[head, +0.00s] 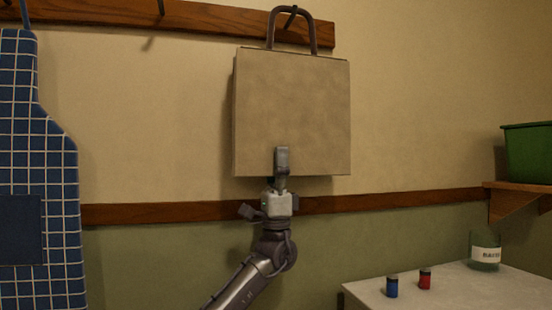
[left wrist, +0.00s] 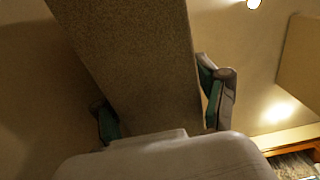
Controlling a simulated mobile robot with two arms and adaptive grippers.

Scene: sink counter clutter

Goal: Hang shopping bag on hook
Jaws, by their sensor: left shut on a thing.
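The tan shopping bag (head: 292,105) is upright and flat against the wall in the head view. Its dark handle loop (head: 313,35) is at the rail, and a dark hook (head: 291,17) shows within the top of the loop. I cannot tell whether the handle rests on the hook. My left gripper (head: 281,162) is shut on the bag's lower part from below, with one finger in front. In the left wrist view, the fingers (left wrist: 160,108) lie on both sides of the bag's underside (left wrist: 130,55). My right gripper is not in view.
The wooden rail (head: 220,22) has another hook (head: 155,30) left of the bag. A blue checked apron (head: 40,170) hangs at far left. The white counter (head: 440,292) at lower right holds a blue jar (head: 392,287), a red jar (head: 425,280) and a glass (head: 485,255). A green bin (head: 528,152) sits on a shelf.

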